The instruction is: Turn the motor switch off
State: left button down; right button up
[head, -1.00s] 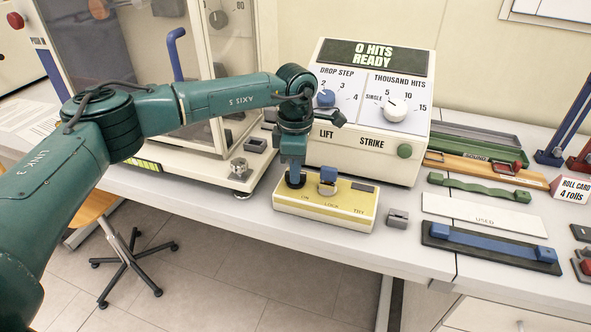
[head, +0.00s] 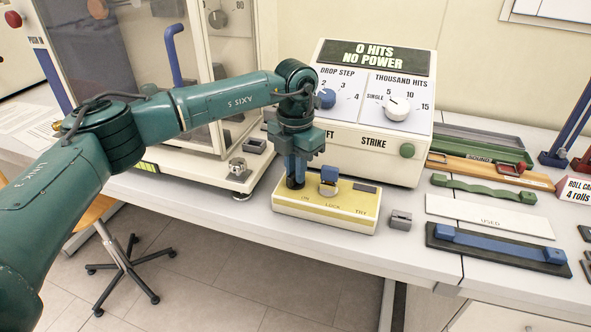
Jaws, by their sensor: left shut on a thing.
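The yellow switch box (head: 344,216) sits at the front edge of the bench, with small labels that seem to read ON, LOCK and OFF. A blue-topped metal knob (head: 329,178) stands near its middle. My left gripper (head: 296,184) points down at the box's left end, left of that knob, near the ON label. It is shut on a dark switch part there, mostly hidden by the fingers; its exact position cannot be told. The tester's display (head: 375,57) reads "0 HITS NO POWER". My right gripper is not in view.
The tester console (head: 346,147) with two dials stands behind the box. A glass-sided cabinet (head: 222,95) stands to the left. A small grey block (head: 400,220) lies just right of the box. Strips and a blue-handled bar (head: 500,243) lie further right.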

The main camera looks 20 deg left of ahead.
pick_arm(q)
jog(key=n, duration=0.2)
jog(key=shift+n, duration=1.3)
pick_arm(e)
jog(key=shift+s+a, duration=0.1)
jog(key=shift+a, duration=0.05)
pick_arm(q)
jog(key=shift+r, duration=0.1)
jog(key=c, duration=1.4)
grip_release()
jog(key=shift+b, duration=0.3)
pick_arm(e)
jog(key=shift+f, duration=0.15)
pick_arm(q)
notch_tip(320, 180, up, 13)
jog(key=b, duration=0.1)
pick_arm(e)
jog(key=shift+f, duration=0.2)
